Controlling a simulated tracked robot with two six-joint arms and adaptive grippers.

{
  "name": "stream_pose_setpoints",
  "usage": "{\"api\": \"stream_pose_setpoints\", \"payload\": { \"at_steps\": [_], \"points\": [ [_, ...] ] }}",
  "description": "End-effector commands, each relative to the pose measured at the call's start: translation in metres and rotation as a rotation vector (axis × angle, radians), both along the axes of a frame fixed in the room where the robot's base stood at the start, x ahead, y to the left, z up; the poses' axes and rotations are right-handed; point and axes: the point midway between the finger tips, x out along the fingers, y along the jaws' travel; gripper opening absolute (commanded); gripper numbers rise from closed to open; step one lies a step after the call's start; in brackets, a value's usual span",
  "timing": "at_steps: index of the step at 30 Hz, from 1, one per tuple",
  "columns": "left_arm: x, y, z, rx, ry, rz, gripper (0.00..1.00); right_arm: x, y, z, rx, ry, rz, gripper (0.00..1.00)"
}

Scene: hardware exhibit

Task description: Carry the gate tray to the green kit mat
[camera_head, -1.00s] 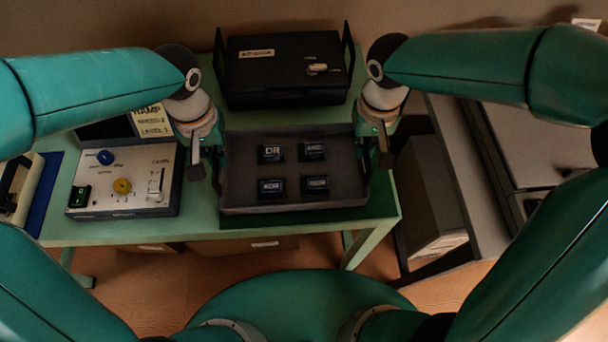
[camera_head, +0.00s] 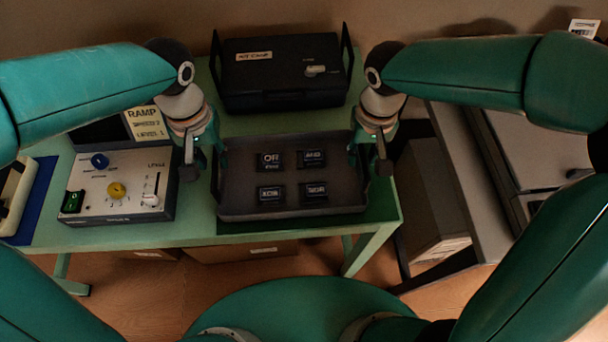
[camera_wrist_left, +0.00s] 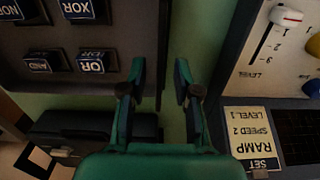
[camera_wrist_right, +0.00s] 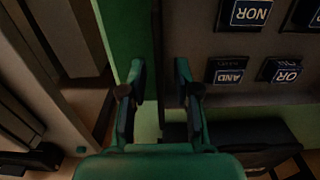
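The gate tray (camera_head: 228,208) is a dark, shallow tray carrying several black blocks with blue labels, such as the OR block (camera_head: 270,161). It stands at the table's front middle. A dark green mat (camera_head: 383,209) shows along its front and right side; I cannot tell whether the tray rests on it or hovers. My left gripper (camera_head: 203,165) is at the tray's left side and my right gripper (camera_head: 366,163) at its right side. In both wrist views, the fingers (camera_wrist_left: 160,88) and (camera_wrist_right: 160,88) stand apart around a thin dark upright edge, with gaps visible.
A black case (camera_head: 285,85) stands behind the tray. A control panel (camera_head: 125,205) with knobs and a slider is close on the left, beside a RAMP card (camera_head: 146,122). A grey bench (camera_head: 468,180) stands right of the table. A narrow table strip is free in front.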

Motion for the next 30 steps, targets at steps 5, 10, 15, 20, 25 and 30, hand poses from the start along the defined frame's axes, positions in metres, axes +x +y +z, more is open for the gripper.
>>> {"api": "stream_pose_setpoints", "payload": {
  "at_steps": [5,10,15,20,25,30],
  "points": [
    [0.001,-0.001,0.038,-0.003,-0.007,0.0,0.31,0.0,0.0,0.0,0.0,0.0,0.0,0.31],
    [0.001,-0.001,0.069,-0.002,-0.004,-0.001,0.31,0.0,0.0,0.0,0.0,0.0,0.0,0.31],
    [0.001,-0.001,0.089,-0.001,-0.001,0.0,0.31,0.0,0.0,0.0,0.0,0.0,0.0,0.31],
    [0.0,0.0,0.095,-0.001,0.0,0.0,0.31,0.001,0.0,0.008,0.0,-0.002,0.0,0.31],
    [0.0,0.0,0.095,-0.001,0.001,0.0,0.31,0.001,0.0,0.033,0.002,-0.005,-0.001,0.31],
    [0.0,0.0,0.095,0.0,0.001,0.0,0.31,0.001,0.0,0.068,0.002,-0.005,0.0,0.31]
  ]
}}
